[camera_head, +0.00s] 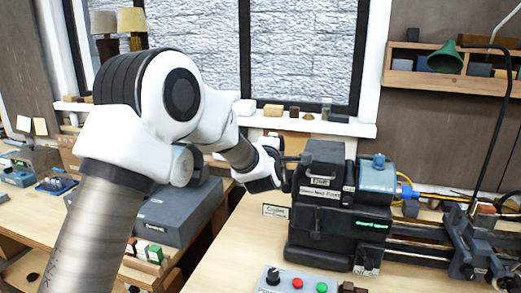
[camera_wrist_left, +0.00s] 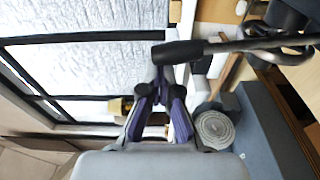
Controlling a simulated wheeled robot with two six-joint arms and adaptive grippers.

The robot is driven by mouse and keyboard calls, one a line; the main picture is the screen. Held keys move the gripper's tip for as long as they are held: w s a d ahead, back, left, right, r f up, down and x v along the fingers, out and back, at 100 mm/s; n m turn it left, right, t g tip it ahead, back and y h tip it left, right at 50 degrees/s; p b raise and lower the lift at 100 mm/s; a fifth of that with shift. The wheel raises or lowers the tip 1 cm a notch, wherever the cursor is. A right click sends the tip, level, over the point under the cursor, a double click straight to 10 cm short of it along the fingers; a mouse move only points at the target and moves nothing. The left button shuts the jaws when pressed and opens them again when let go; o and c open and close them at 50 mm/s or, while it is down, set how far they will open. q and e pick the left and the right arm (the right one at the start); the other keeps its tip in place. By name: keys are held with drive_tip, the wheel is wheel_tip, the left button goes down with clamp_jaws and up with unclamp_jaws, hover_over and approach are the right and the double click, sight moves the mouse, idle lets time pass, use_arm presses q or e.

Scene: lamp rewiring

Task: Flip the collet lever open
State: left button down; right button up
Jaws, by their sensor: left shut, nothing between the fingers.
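The black lathe headstock (camera_head: 322,225) stands on the wooden bench, right of centre in the head view. The collet lever (camera_wrist_left: 235,46) shows in the left wrist view as a metal rod with a black grip (camera_wrist_left: 178,53) at its left end. My left gripper (camera_head: 280,168) is at the left side of the headstock. In the wrist view its purple-padded fingers (camera_wrist_left: 160,78) are shut and empty, with the tips right by the black grip. I cannot tell whether they touch it. My right gripper is out of view.
A control box (camera_head: 296,281) with red and green buttons lies in front of the headstock. A small label card (camera_head: 276,211) stands left of it. A grey case (camera_head: 172,212) is on the left bench. A black cable hangs at the right.

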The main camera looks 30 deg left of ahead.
use_arm(q)
drive_tip(key=shift+w+d+r+m+b, duration=0.15)
drive_tip(key=shift+w+d+m+b, duration=0.1)
drive_tip(key=shift+d+m, duration=0.35)
drive_tip(key=shift+w+d+r+m+b, duration=0.1)
drive_tip(key=shift+d+m+b, duration=0.1)
drive_tip(key=shift+d+m, duration=0.4)
drive_tip(key=shift+d, duration=0.15)
drive_tip(key=shift+t, duration=0.3)
